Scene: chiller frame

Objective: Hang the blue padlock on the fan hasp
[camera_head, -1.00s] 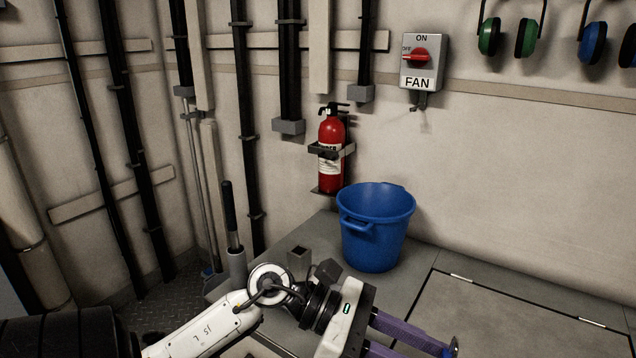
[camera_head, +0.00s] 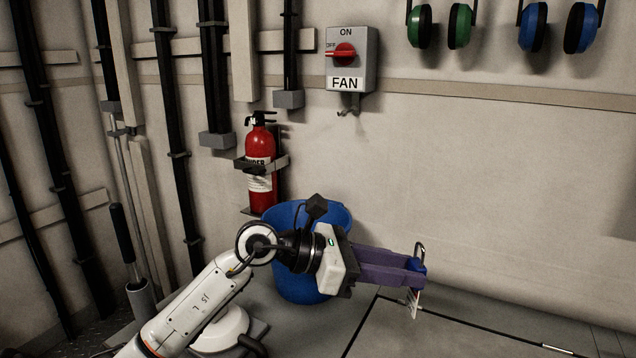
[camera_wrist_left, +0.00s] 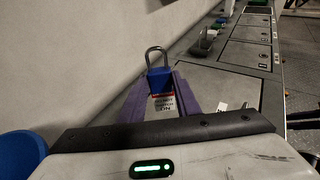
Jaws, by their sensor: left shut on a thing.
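My left gripper (camera_head: 412,266) reaches in from the left with purple fingers, shut on the blue padlock (camera_head: 418,266). The padlock's metal shackle points up above the fingertips, and a white tag hangs below its body. The left wrist view shows the padlock (camera_wrist_left: 158,78) between the fingertips, with its shackle up and the tag with red and black print under it. The fan hasp (camera_head: 350,104) is a small metal hook under the grey FAN switch box (camera_head: 351,60) on the wall. The padlock is below and to the right of the hasp, well apart from it. My right gripper is not in view.
A blue bucket (camera_head: 338,215) stands behind my left arm. A red fire extinguisher (camera_head: 261,172) hangs on the wall left of the hasp. Green earmuffs (camera_head: 459,26) and blue earmuffs (camera_head: 581,28) hang at upper right. The wall between padlock and hasp is clear.

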